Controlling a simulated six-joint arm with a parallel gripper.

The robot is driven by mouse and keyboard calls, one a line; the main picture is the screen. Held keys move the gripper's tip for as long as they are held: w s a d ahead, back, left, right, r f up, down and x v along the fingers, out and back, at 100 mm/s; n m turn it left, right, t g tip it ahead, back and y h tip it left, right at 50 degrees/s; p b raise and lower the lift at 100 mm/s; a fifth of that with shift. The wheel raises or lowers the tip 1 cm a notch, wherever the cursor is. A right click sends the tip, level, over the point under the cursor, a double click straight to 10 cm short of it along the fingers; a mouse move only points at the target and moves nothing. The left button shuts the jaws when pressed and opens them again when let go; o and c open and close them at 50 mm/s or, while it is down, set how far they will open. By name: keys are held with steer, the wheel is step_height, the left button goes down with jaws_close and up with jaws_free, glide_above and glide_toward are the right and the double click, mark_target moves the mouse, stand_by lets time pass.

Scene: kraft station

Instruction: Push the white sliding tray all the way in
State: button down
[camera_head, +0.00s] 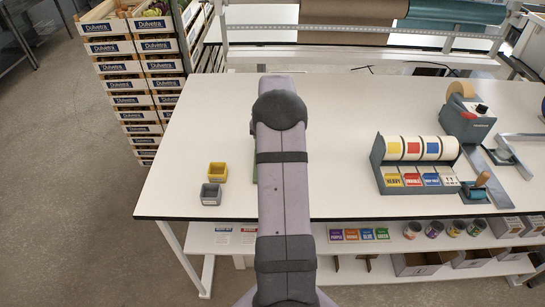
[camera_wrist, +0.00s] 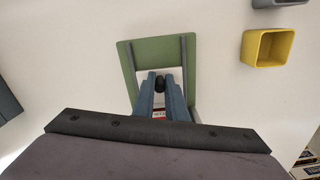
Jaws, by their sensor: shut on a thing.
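A green base (camera_wrist: 150,49) with two dark side rails lies on the white table in the wrist view. The white sliding tray (camera_wrist: 145,72) shows between the rails, partly covered by my fingers; a small label with red and white shows lower between them. My gripper (camera_wrist: 160,84) is over the tray, its blue-grey fingers closed on a small black knob (camera_wrist: 159,80). How far the tray sticks out is hidden by my gripper. In the head view my arm hides nearly all of this; only a sliver of green shows beside it.
A yellow bin (camera_head: 217,172) and a grey bin (camera_head: 211,194) stand left of my arm on the white table (camera_head: 350,110). A label dispenser (camera_head: 415,165) and a tape dispenser (camera_head: 468,115) stand to the right.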

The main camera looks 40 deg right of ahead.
steer(key=shift+w+d+r, duration=0.15)
steer(key=shift+w+d, duration=0.05)
steer(key=c, duration=1.8)
jaws_free()
steer(key=shift+o, duration=0.2)
steer(key=shift+r+b, duration=1.4)
steer(key=shift+r, duration=2.2)
